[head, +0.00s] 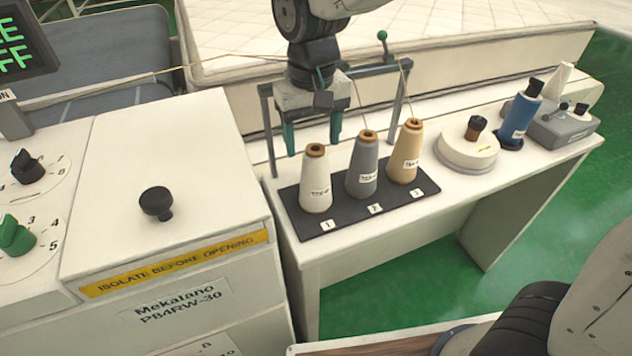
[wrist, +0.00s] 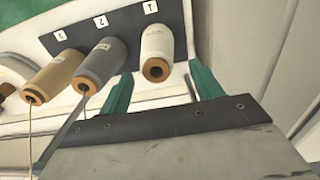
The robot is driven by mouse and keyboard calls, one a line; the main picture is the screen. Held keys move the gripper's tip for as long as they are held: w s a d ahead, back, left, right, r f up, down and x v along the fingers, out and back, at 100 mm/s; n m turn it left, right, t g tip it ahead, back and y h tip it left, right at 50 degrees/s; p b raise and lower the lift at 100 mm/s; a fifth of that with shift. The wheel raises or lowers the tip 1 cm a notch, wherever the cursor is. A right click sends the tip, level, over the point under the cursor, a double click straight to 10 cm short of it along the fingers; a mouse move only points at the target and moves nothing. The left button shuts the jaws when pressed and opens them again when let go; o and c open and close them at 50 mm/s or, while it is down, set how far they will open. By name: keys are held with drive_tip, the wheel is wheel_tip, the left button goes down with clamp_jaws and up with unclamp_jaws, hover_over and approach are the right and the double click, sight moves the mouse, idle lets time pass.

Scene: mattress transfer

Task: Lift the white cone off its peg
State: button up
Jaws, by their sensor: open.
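The white cone (head: 316,180) stands upright at position 1, the left end of a dark board (head: 342,212). Its peg is hidden inside it. In the wrist view the white cone (wrist: 158,50) shows its brown top ring between and beyond the fingers. My gripper (head: 312,148) is open and empty, with green fingers, above and behind the white cone. It also shows in the wrist view (wrist: 158,80). I cannot tell that either finger touches the cone.
A grey cone (head: 361,168) stands close right of the white one, then a tan cone (head: 404,155). Threads rise from both to a grey frame (head: 370,72) behind. A white cabinet (head: 190,215) is at left.

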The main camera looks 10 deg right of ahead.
sight(315, 155)
drive_tip(key=f, duration=0.5)
drive_tip(key=shift+w+d, duration=0.2)
drive_tip(key=shift+d, duration=0.05)
clamp_jaws()
drive_tip(key=shift+r, duration=0.1)
wheel_tip(315, 155, up, 10)
idle(0.3)
